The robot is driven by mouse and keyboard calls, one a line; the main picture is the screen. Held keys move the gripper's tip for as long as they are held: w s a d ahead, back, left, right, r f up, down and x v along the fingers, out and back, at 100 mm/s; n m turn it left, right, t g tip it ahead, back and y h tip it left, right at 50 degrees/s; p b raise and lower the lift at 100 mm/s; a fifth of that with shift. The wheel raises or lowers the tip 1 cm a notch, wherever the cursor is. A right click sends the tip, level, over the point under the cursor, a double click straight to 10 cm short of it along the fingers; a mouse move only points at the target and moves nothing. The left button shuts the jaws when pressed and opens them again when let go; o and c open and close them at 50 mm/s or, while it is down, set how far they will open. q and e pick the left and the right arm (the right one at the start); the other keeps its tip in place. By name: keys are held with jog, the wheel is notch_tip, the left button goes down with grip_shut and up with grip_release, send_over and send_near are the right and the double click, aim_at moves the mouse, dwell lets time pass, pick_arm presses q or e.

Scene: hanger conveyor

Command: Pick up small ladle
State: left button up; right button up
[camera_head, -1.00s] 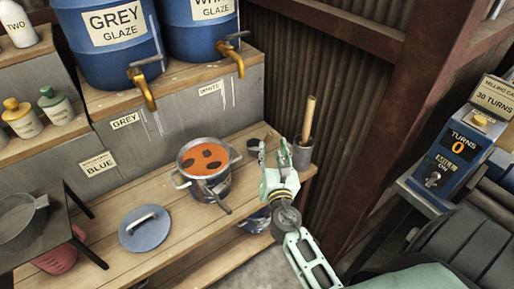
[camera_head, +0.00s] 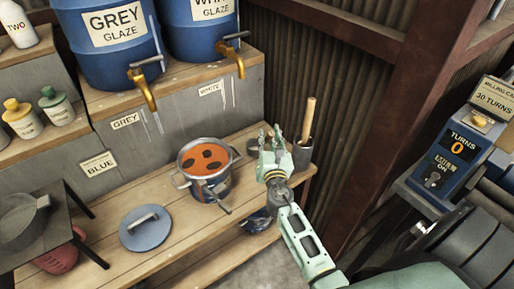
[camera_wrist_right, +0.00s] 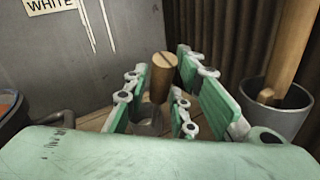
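The small ladle appears to be the item with a short brown wooden handle (camera_wrist_right: 162,78) and a grey metal lower part, upright on the bench in the right wrist view. My right gripper (camera_head: 274,137) is open, above the bench's right end. In the right wrist view the fingers of this gripper (camera_wrist_right: 155,92) stand apart on either side of the handle, with gaps visible. Whether they touch it is unclear. In the head view the gripper hides most of this item; only a dark part shows at its left. My left gripper is not in view.
A grey cup (camera_head: 302,154) with a tall wooden handle stands close right of my right gripper. A corrugated wall (camera_head: 333,120) rises behind. The bench (camera_head: 190,240) is clear in front.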

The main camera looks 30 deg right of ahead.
grip_shut()
jog(key=shift+r, duration=0.15)
